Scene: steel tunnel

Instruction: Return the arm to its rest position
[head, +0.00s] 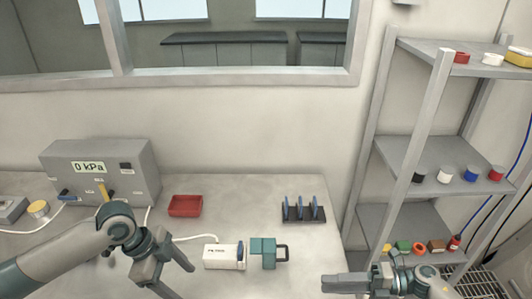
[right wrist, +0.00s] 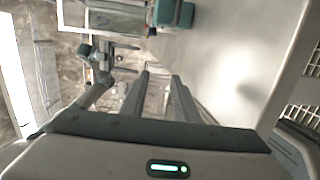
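My right gripper (head: 330,284) is at the lower right in the head view, in front of the table, with its fingers pointing left. In the right wrist view its two fingers (right wrist: 160,78) stand apart with nothing between them. My left arm comes in from the left in the head view, and its gripper (head: 182,280) hangs over the front of the table. Its two fingers are apart, and I see nothing held. My left arm also shows at the left of the right wrist view (right wrist: 95,80).
The table (head: 270,195) bears a pressure gauge box (head: 128,178), a red tray (head: 186,206), a white device (head: 220,256), a teal clamp-like block (head: 263,250) and a dark rack (head: 304,212). A grey shelf (head: 435,150) with small coloured parts stands at right, close to my right gripper.

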